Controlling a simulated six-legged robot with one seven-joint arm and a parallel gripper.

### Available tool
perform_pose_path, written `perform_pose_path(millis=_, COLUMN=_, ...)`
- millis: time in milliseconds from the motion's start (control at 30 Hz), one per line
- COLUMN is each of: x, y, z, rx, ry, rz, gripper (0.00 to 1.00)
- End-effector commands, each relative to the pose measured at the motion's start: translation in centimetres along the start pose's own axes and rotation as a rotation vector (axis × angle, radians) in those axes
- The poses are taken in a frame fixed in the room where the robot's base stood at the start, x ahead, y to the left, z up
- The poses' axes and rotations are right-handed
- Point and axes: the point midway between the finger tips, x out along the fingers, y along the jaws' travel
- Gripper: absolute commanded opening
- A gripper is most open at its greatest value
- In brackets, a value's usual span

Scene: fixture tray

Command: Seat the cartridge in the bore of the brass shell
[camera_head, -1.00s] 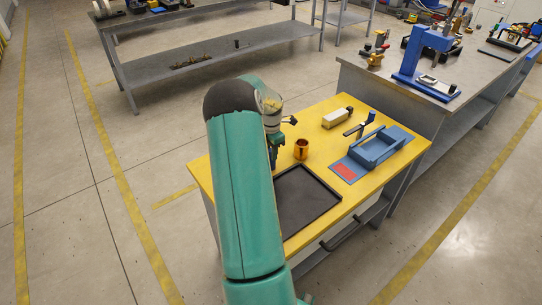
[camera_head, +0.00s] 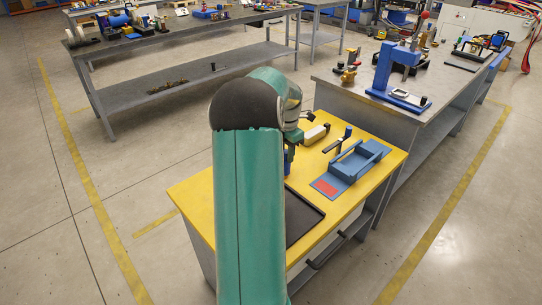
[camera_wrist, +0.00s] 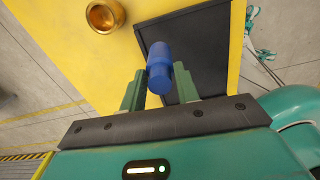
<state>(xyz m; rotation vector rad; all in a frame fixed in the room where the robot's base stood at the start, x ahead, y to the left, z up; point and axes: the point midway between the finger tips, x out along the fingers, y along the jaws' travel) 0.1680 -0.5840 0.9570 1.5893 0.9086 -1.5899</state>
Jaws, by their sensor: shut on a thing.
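The blue cartridge (camera_wrist: 158,56) is between the two green fingers of my gripper (camera_wrist: 160,84) in the wrist view. My gripper is shut on it, and the cartridge's far end sticks out past the fingertips. The brass shell (camera_wrist: 105,15) stands on the yellow tabletop at the upper left, its round open bore facing up. The cartridge is apart from the shell, to its right and over the black tray in the picture. In the head view my arm hides the shell and most of my gripper.
The black tray (camera_head: 309,216) lies on the yellow table (camera_head: 190,197). A blue fixture (camera_head: 352,166) with a red patch stands to its right.

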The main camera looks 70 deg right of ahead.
Motion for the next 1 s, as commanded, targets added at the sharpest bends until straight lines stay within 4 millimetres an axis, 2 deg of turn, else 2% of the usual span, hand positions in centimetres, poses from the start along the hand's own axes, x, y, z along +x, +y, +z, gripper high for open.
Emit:
perform_pose_path(millis=200, x=-0.5, y=-1.0, z=0.6, rx=0.001, ry=0.000, rz=0.000, gripper=0.00)
perform_pose_path(millis=467, x=-0.4, y=-0.9, z=0.6, rx=0.002, ry=0.000, rz=0.000, gripper=0.00)
perform_pose_path(millis=567, x=-0.2, y=-0.2, z=-0.1, rx=0.009, ry=0.001, rz=-0.001, gripper=0.00)
perform_pose_path(millis=667, x=0.5, y=1.6, z=-2.2, rx=0.037, ry=0.001, rz=-0.001, gripper=0.00)
perform_pose_path(millis=767, x=1.5, y=4.3, z=-5.6, rx=0.088, ry=0.001, rz=-0.002, gripper=0.00)
perform_pose_path(millis=900, x=3.3, y=8.3, z=-11.8, rx=0.181, ry=0.000, rz=-0.001, gripper=0.00)
perform_pose_path(millis=1000, x=4.7, y=10.6, z=-16.6, rx=0.249, ry=0.000, rz=-0.003, gripper=0.00)
